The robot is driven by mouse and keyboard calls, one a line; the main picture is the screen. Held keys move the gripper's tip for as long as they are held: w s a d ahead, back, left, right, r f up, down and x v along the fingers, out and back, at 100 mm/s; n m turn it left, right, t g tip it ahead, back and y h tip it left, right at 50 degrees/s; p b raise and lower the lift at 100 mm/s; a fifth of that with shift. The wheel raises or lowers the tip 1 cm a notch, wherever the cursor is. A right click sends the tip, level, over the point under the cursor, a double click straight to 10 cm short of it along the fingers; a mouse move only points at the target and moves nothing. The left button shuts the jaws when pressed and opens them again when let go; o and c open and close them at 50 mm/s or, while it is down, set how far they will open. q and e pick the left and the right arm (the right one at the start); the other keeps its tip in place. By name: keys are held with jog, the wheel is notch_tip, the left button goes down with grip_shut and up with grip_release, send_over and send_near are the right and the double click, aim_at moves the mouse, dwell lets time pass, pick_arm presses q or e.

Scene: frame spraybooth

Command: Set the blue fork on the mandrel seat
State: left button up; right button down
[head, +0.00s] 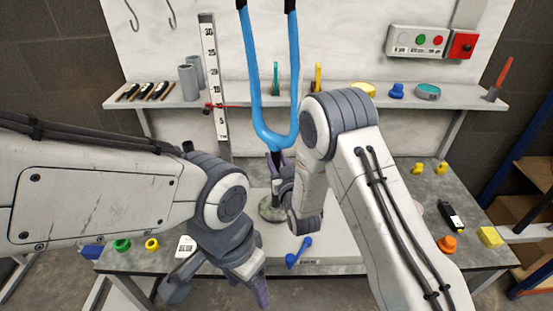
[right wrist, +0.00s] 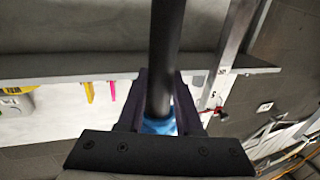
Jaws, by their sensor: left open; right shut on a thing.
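The blue fork (head: 271,137) stands upright in the head view, its two legs pointing up and its dark tube pointing down. My right gripper (head: 279,168) is shut on the dark tube just below the blue crown. In the right wrist view the dark tube (right wrist: 165,60) runs between the fingers (right wrist: 158,112), with blue at its end. A round base (head: 270,209), which looks like the mandrel seat, stands on the bench below the fork, partly hidden by my right gripper. I cannot tell whether the tube touches it. My left gripper (head: 217,286) is open and empty at the bench's front.
A back shelf (head: 235,98) holds grey cylinders (head: 188,83), brushes and small coloured parts. An upright ruler (head: 211,65) stands left of the fork. A blue tool (head: 299,253) lies in front of the base. Yellow and orange pieces (head: 447,244) lie at the bench's right.

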jog(key=shift+f, duration=0.15)
jog(key=c, duration=0.5)
grip_release()
jog(key=shift+f, duration=0.15)
jog(key=b+v, duration=0.1)
jog(key=v, duration=0.9)
jog(key=shift+s+b, duration=0.25)
jog(key=shift+b, duration=0.15)
